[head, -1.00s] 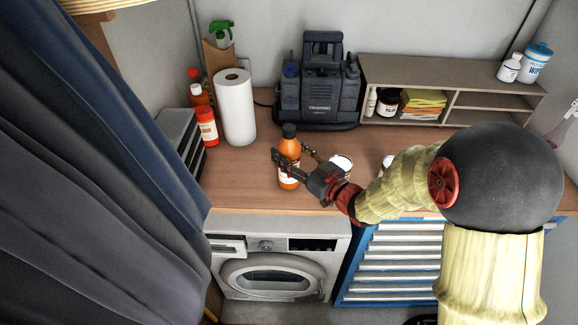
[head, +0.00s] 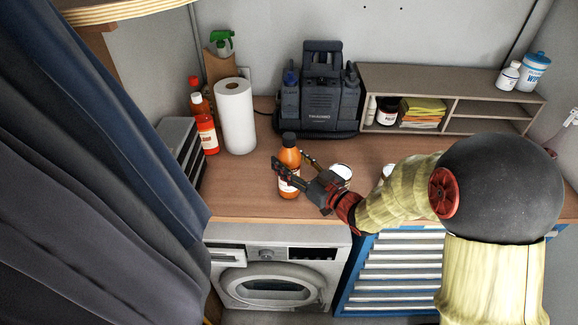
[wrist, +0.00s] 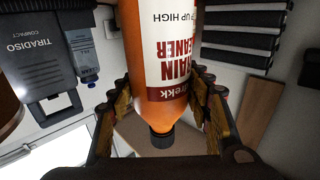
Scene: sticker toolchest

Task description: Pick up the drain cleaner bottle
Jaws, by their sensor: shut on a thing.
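The drain cleaner bottle (head: 289,158) is orange with a black cap and a white label. In the head view it is upright over the front left of the wooden worktop, and its base appears to be at the worktop surface. My gripper (head: 287,168) reaches it from the right, with a finger on each side of its body. In the wrist view the bottle (wrist: 160,90) fills the space between the fingers, with its label upside down and its cap toward the bottom. My gripper (wrist: 160,82) is shut on it. The fingers hide part of the bottle.
A paper towel roll (head: 236,115) and red-orange bottles (head: 206,132) stand at the back left. A dark Tiradiso machine (head: 320,95) is behind. A shelf unit (head: 450,125) stands back right. A white-lidded container (head: 341,171) is close to my gripper. A washing machine (head: 270,275) is below.

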